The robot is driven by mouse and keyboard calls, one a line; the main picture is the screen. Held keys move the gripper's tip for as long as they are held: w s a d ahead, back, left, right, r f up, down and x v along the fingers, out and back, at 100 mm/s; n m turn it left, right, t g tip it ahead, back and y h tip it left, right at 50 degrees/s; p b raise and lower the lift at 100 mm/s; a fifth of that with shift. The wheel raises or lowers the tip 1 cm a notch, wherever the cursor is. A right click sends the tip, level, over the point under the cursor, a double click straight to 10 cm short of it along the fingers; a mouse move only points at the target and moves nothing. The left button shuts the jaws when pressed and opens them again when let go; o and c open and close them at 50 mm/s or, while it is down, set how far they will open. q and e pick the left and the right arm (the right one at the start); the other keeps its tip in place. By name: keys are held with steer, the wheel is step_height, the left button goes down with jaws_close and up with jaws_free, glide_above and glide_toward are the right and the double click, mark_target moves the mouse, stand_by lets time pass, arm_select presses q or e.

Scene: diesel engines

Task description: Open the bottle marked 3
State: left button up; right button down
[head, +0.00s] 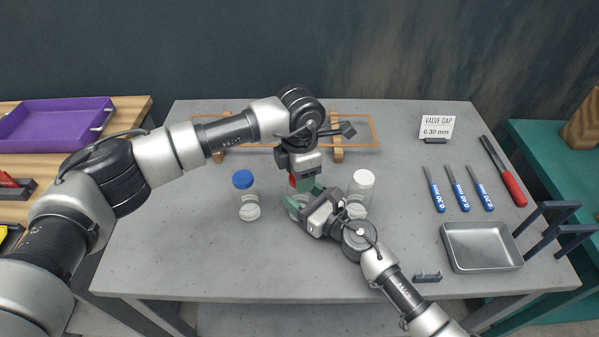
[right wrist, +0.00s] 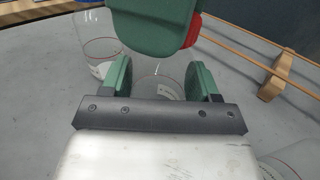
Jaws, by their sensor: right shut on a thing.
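A clear bottle (head: 296,202) with a red cap (head: 293,182) stands upright mid-table, between a bottle with a blue cap (head: 243,179) and one with a white cap (head: 364,178). No number can be read on any bottle. My right gripper (right wrist: 160,80) is shut on the body of the red-capped bottle, one green finger on each side. My left gripper (head: 303,182) points down from above, its green fingers at the red cap (right wrist: 193,30). One finger hides most of the cap, so its grip cannot be told.
A wooden rack (head: 262,146) stands behind the bottles. On the right are a metal tray (head: 482,268), several blue-handled tools (head: 457,188), a red-handled tool (head: 513,188) and a "valve gap" sign (head: 437,127). The grey tabletop (head: 170,245) is clear at front left.

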arm_select(q)
steer(key=n, duration=2.7)
steer(key=shift+r, duration=0.2)
steer(key=shift+r, duration=1)
